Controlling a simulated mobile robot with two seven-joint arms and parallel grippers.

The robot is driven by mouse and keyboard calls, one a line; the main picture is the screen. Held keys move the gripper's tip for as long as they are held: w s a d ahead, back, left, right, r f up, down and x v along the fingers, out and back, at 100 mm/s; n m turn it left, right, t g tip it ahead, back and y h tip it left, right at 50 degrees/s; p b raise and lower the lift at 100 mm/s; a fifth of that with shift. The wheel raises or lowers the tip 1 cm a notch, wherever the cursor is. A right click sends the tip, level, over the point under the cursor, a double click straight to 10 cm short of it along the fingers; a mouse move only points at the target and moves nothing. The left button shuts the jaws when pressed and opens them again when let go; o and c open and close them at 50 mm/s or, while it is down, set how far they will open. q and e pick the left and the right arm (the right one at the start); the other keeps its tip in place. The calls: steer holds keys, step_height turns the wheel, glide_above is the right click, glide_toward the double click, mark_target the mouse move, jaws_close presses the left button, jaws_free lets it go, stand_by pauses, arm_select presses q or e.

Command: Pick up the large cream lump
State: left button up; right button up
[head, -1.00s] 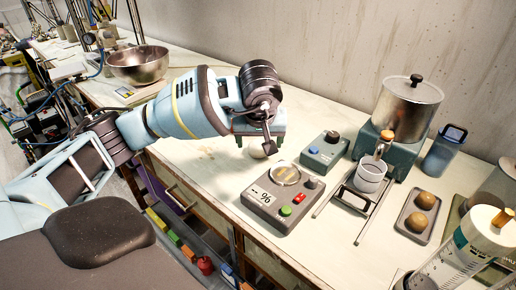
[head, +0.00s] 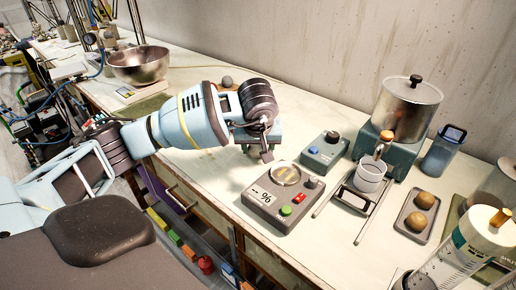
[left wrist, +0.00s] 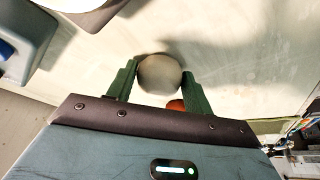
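The large cream lump (left wrist: 160,74) sits on the table between the fingertips of my left gripper (left wrist: 158,82) in the left wrist view. The green fingers stand on either side of it, very close. I cannot tell whether they touch it, but no squeeze shows and they look open around it. My right gripper is not in view.
Farther right are a white cup (head: 370,177) and a tray with two brown balls (head: 408,228). A metal bowl (head: 138,64) stands at the back left.

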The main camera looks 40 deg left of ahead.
arm_select(q)
steer(key=c, duration=0.3)
steer(key=shift+r, duration=0.15)
steer(key=shift+c, duration=0.3)
steer(key=shift+r, duration=0.5)
step_height(320, 180, up, 3)
steer(key=shift+f, duration=0.15)
steer(key=s+a, duration=0.1)
steer(key=s, duration=0.4)
steer(key=s+a+b, duration=0.1)
steer(key=s+a, duration=0.1)
steer(key=s, duration=0.3)
steer(key=s+a+r+b, duration=0.1)
steer(key=s, duration=0.4)
steer(key=shift+s+a, duration=0.2)
steer(key=shift+a, duration=0.05)
